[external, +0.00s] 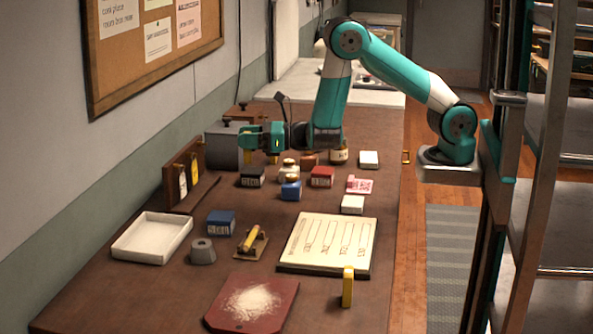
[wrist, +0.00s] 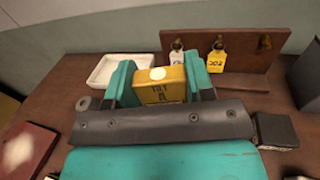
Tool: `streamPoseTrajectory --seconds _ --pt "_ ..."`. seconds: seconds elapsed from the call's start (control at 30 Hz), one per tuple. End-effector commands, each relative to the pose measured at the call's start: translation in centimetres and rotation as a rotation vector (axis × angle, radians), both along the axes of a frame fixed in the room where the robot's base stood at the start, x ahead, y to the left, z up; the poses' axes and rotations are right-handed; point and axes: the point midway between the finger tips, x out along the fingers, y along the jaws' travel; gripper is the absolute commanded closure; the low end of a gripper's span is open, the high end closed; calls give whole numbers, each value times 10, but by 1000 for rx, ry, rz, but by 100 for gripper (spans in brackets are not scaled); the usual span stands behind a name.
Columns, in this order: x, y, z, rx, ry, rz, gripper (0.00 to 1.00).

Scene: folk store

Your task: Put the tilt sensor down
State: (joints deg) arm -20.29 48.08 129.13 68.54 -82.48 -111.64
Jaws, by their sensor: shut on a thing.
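The tilt sensor (wrist: 163,90) is a small yellow box with dark "TILT" lettering and a pale round spot on top. It shows in the wrist view between the two teal fingers. My gripper (external: 262,153) is shut on it, above the far left part of the brown bench, between the tag board and the small boxes.
A wooden board with hanging tags (external: 168,175) stands by the wall. A white tray (external: 150,255) is empty. A labelled cream board (external: 300,262), a blue box (external: 221,217), a grey weight (external: 202,256) and a red board (external: 222,310) occupy the near bench. Small boxes crowd the middle.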

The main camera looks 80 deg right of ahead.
Motion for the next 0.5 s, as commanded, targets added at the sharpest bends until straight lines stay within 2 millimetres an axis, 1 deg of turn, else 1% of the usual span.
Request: streamPoseTrajectory --seconds 0.03,0.2,0.33,0.5 --pt "0 0 21 -1 1 0 76" --pt "0 0 44 0 1 0 76" --pt "0 0 54 0 1 0 76" --pt "0 0 58 1 0 0 76"
